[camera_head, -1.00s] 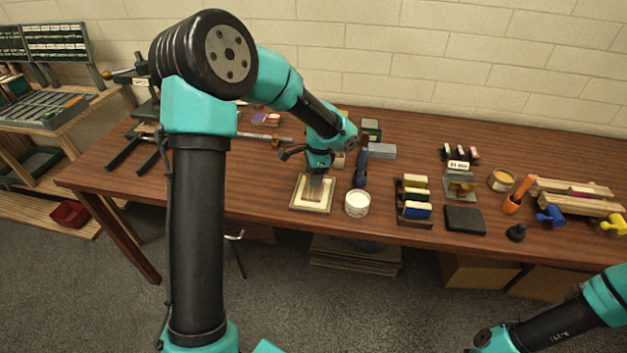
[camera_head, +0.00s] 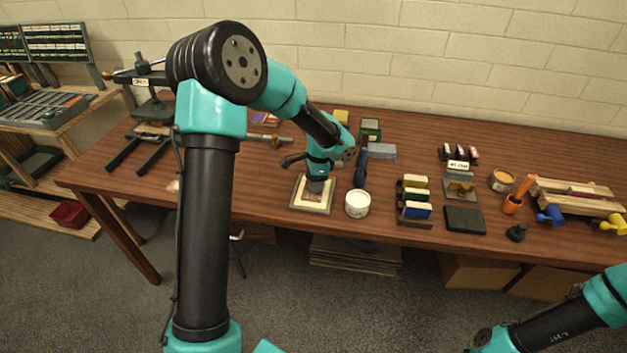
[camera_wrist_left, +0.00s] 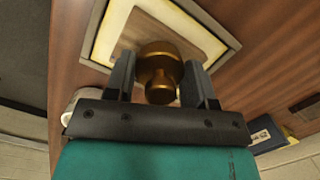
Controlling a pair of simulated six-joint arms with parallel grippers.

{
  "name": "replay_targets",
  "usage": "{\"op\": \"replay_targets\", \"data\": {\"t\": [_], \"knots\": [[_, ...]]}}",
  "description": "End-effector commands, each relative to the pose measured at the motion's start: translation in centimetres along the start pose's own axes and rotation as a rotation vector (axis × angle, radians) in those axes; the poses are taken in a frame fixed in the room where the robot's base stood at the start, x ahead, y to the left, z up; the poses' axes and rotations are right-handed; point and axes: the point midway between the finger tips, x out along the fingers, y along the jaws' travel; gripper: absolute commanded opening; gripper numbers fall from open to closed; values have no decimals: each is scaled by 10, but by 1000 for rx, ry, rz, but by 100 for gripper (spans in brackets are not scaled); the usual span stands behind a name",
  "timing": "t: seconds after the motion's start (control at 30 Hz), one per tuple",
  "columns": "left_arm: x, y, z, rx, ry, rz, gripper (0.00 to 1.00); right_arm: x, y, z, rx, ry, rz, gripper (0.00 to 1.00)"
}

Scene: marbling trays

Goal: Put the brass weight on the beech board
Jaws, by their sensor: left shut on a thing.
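My left gripper (camera_head: 317,187) is over the pale board near the table's front edge, pointing down. In the left wrist view the gripper (camera_wrist_left: 160,80) is shut on the brass weight (camera_wrist_left: 158,72), a round, knobbed golden piece between the two dark fingers. In the head view the board (camera_head: 305,199) is partly hidden by the gripper, and the weight is hidden there. I cannot tell whether the weight touches the board. My right gripper's fingers are out of view.
A white tub (camera_head: 357,204) stands just right of the board. A blue-handled tool (camera_head: 361,172) lies behind it. Further right are a rack of coloured blocks (camera_head: 414,199), a black pad (camera_head: 465,219) and an orange holder (camera_head: 517,196). The table left of the board is mostly clear.

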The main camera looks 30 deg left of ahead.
Motion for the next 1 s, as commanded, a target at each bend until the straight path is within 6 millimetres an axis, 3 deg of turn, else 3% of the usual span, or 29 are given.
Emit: {"op": "replay_targets", "data": {"t": [0.13,0.17,0.4,0.77,1.0], "knots": [[2,0,-1,0,0,-1,9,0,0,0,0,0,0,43],[3,0,-1,1,0,0,50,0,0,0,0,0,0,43],[3,0,0,0,0,0,73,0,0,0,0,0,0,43],[-1,0,0,0,1,-1,75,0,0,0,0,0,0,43],[-27,0,-1,0,3,-3,75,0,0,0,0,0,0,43]]}}
